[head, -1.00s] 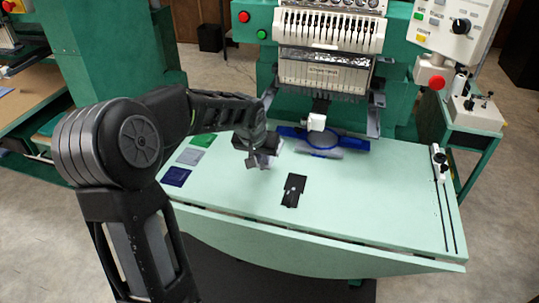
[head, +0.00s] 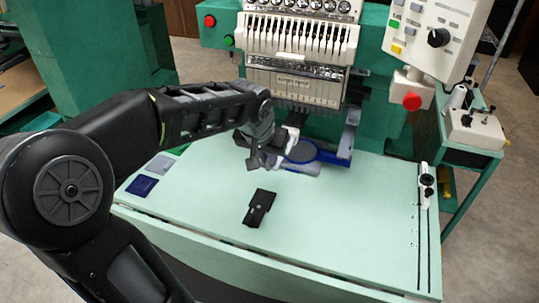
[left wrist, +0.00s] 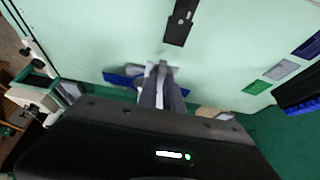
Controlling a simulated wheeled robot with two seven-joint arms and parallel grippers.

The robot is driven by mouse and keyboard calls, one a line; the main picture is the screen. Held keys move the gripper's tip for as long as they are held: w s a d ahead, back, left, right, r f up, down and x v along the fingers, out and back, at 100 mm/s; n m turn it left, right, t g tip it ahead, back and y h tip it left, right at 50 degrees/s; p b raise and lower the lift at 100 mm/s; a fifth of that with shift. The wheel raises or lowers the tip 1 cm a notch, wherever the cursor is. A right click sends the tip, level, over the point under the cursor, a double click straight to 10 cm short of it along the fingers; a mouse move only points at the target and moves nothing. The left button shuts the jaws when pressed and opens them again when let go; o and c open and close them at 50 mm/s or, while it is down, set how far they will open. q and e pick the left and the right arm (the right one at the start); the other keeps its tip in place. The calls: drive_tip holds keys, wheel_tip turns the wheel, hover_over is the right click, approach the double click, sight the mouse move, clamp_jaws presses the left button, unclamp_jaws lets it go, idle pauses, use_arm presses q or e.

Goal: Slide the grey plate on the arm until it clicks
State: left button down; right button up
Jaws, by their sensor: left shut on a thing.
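My left gripper (head: 264,157) is shut on the grey plate (head: 273,161), a small light grey piece mostly hidden by the fingers. In the left wrist view the fingers (left wrist: 161,88) are close together with a pale edge at their tips. The machine's white arm (head: 292,136) is just beyond and right of the gripper, under the needle head. The plate is close to the arm; I cannot tell whether they touch. A blue hoop frame (head: 335,159) lies around and right of the arm. My right gripper is not in view.
A black plate-like piece (head: 260,207) lies on the pale green table (head: 330,220). Blue, grey and green swatches (head: 142,186) lie at the left. A slotted rail with a white slider (head: 427,180) is at the right. The table's front middle is clear.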

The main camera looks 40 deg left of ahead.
use_arm(q)
drive_tip(key=w+a+p, duration=0.1)
drive_tip(key=w, duration=0.3)
drive_tip(key=w+a+p, duration=0.2)
drive_tip(key=w, duration=0.2)
drive_tip(key=w+a+p, duration=0.1)
drive_tip(key=w+p, duration=0.1)
drive_tip(key=w, duration=0.2)
drive_tip(key=shift+a+f, duration=0.15)
drive_tip(key=shift+f, duration=0.05)
drive_tip(key=shift+w+a+f, duration=0.25)
drive_tip(key=shift+w+f, duration=0.05)
drive_tip(key=shift+w, duration=0.4)
drive_tip(key=shift+f, duration=0.15)
drive_tip(key=shift+w+a, duration=0.1)
drive_tip(key=shift+w, duration=0.15)
idle(0.4)
drive_tip(key=shift+w+a, duration=0.1)
drive_tip(key=shift+w, duration=0.2)
drive_tip(key=c, duration=1.4)
unclamp_jaws()
drive_tip(key=shift+c, duration=0.2)
drive_tip(key=shift+s, duration=0.1)
